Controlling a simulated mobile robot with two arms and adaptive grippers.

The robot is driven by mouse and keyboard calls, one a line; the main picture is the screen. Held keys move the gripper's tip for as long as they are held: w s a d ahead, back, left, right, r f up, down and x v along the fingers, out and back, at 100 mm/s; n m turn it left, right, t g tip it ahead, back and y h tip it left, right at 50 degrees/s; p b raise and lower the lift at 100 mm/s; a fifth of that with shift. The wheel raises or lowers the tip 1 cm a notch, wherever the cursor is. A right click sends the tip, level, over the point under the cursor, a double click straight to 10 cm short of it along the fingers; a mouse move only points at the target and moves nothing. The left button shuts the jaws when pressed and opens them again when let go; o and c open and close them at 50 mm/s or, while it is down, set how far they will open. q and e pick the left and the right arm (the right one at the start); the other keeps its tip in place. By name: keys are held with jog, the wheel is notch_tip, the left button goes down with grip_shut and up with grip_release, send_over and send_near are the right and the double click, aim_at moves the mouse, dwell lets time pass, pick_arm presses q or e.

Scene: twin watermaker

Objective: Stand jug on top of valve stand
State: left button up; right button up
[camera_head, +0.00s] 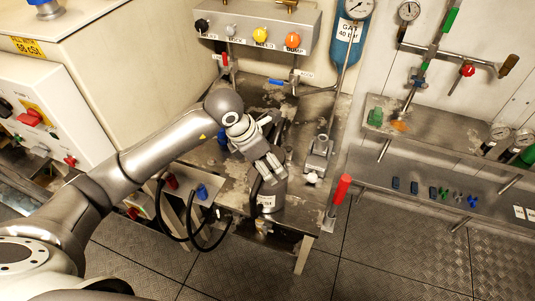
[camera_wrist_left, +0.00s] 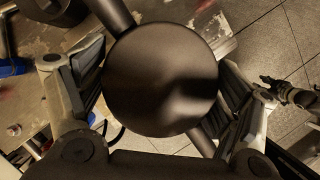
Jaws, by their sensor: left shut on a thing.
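The dark cylindrical jug (camera_head: 275,190) has a white label and a black curved handle at its left. It stands upright near the front of the metal bench. In the left wrist view its round dark top (camera_wrist_left: 160,80) fills the middle. My left gripper (camera_head: 268,166) is shut on the jug from above, with a finger on either side. I cannot tell whether its bottom touches anything. A metal valve fitting (camera_head: 319,157) sits on the bench to the right; I cannot tell which part is the valve stand.
The worn metal bench (camera_head: 225,172) carries a blue item (camera_head: 222,138). A red-topped post (camera_head: 341,190) stands at its right front. Black hoses (camera_head: 165,215) hang at the left. A wall manifold with coloured knobs (camera_head: 260,35) is behind. The floor at right is clear.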

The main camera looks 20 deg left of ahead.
pick_arm(q)
jog(key=shift+w+r, duration=0.1)
jog(key=o, duration=1.9)
jog(key=shift+s, duration=0.2)
jog(key=shift+w, duration=0.1)
jog(key=shift+a+r, duration=0.1)
jog(key=shift+r, duration=0.15)
jog(key=b+v, duration=0.2)
jog(key=v, duration=0.9)
jog(key=shift+s+r, duration=0.2)
